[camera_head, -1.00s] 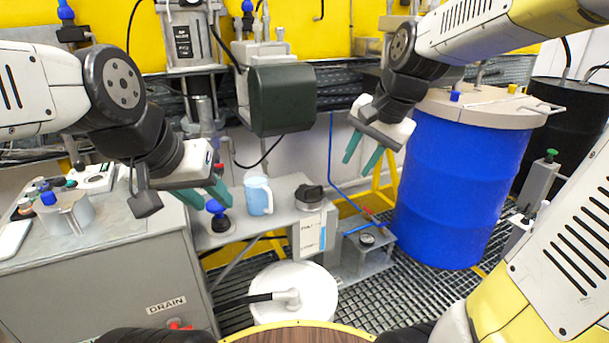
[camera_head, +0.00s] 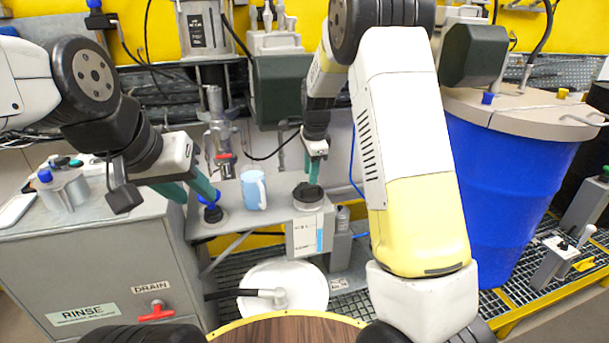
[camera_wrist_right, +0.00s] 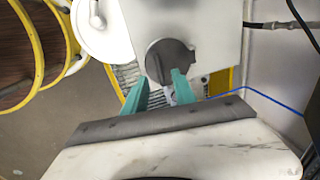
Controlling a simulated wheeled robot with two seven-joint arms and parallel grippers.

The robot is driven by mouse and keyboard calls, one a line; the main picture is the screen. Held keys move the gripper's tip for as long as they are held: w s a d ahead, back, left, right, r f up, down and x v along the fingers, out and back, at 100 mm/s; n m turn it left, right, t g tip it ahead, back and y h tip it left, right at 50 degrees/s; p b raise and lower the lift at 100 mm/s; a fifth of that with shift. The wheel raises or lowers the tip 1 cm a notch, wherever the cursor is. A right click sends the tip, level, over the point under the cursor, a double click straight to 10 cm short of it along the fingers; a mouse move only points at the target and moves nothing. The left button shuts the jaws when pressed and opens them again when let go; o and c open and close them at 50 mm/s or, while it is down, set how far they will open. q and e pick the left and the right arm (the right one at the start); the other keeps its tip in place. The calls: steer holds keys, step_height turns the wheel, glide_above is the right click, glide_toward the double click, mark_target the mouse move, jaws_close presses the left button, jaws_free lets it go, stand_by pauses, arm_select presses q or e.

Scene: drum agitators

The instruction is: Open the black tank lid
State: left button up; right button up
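The black tank lid (camera_head: 308,193) is a round black cap on top of a small light grey tank (camera_head: 308,233) on the grey bench. The lid also shows in the right wrist view (camera_wrist_right: 167,57), with a raised grip part. My right gripper (camera_head: 313,172) is above the lid, pointing down. In the right wrist view its teal fingers (camera_wrist_right: 160,85) are apart with nothing between them, and the right finger overlaps the lid's lower edge. I cannot tell if it touches. My left gripper (camera_head: 200,192) is open and empty at the left, near a blue-capped fitting.
A light blue jug (camera_head: 253,190) stands on the bench left of the tank. A blue drum (camera_head: 500,200) stands at the right. A white round lid (camera_head: 285,285) sits in front, below the bench. A thin blue hose (camera_wrist_right: 275,97) runs beside the tank.

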mark_target(310, 187)
steer(key=shift+w+f, duration=0.2)
steer(key=shift+f, duration=0.9)
steer(key=shift+w+f, duration=0.2)
steer(key=shift+f, duration=0.85)
jaws_close()
steer(key=shift+r, duration=0.1)
